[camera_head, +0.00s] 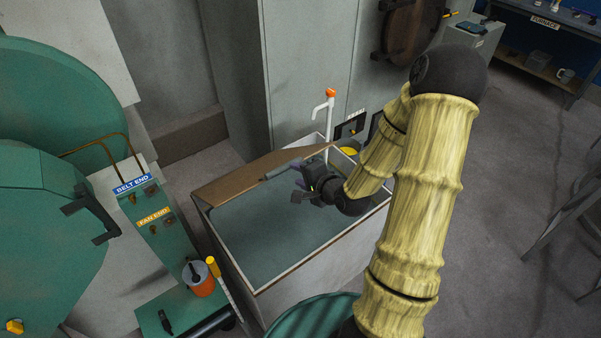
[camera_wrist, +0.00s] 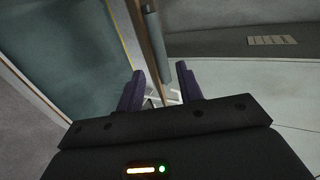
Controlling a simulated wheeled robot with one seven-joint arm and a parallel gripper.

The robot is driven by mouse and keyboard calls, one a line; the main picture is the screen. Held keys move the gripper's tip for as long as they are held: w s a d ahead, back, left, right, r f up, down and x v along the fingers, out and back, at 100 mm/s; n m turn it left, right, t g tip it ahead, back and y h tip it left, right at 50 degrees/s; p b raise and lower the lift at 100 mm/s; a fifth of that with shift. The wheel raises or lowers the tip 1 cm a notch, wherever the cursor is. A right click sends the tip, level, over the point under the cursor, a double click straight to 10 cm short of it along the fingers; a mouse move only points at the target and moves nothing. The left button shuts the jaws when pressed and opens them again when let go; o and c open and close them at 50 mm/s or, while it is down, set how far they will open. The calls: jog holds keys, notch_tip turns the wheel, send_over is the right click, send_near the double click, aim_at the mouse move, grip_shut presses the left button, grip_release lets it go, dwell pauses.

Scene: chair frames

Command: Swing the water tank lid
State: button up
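The water tank (camera_head: 243,277) is a pale box with a thin brown-edged rim and a grey-green surface inside. A brown board, seemingly its lid (camera_head: 235,182), lies along the tank's far side, with a grey cylindrical bar (camera_head: 281,170) at its edge. My gripper (camera_head: 299,194) is over the tank, near the bar's right end. In the wrist view, its two dark fingers (camera_wrist: 160,90) stand apart. The brown edge (camera_wrist: 148,45) and the grey bar (camera_wrist: 157,43) run down towards the gap between them. Contact cannot be told. My arm hides the tank's right part.
A white standpipe with an orange top (camera_head: 330,95) rises behind the tank. At left are green machinery (camera_head: 50,220) and a bench holding an orange-and-grey cup (camera_head: 201,281). Grey cabinets (camera_head: 305,60) stand behind. Open floor (camera_head: 490,230) lies to the right.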

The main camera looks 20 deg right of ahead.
aim_at(286, 169)
jog(key=shift+w+f, duration=0.1)
jog(key=b+x, duration=0.3)
jog(key=x, duration=0.5)
jog(key=shift+c, duration=0.3)
jog(key=c, duration=0.6)
jog(key=shift+o, duration=0.3)
jog(key=shift+w+a+r+p, duration=0.15)
jog(key=shift+w+r+p, duration=0.4)
jog(key=shift+r, duration=0.3)
jog(key=shift+w+a+r+p, duration=0.25)
jog(key=shift+w+r+p, duration=0.4)
jog(key=shift+w+r, duration=0.1)
jog(key=shift+w+a+r+p, duration=0.25)
jog(key=shift+w+r+p, duration=0.35)
jog(key=shift+w+r, duration=0.15)
jog(key=shift+o, duration=0.4)
jog(key=w+a+r+p, duration=0.2)
jog(key=w+r+p, duration=0.1)
jog(key=w+r, duration=0.2)
jog(key=shift+w+p, duration=0.35)
jog(key=shift+w, duration=0.15)
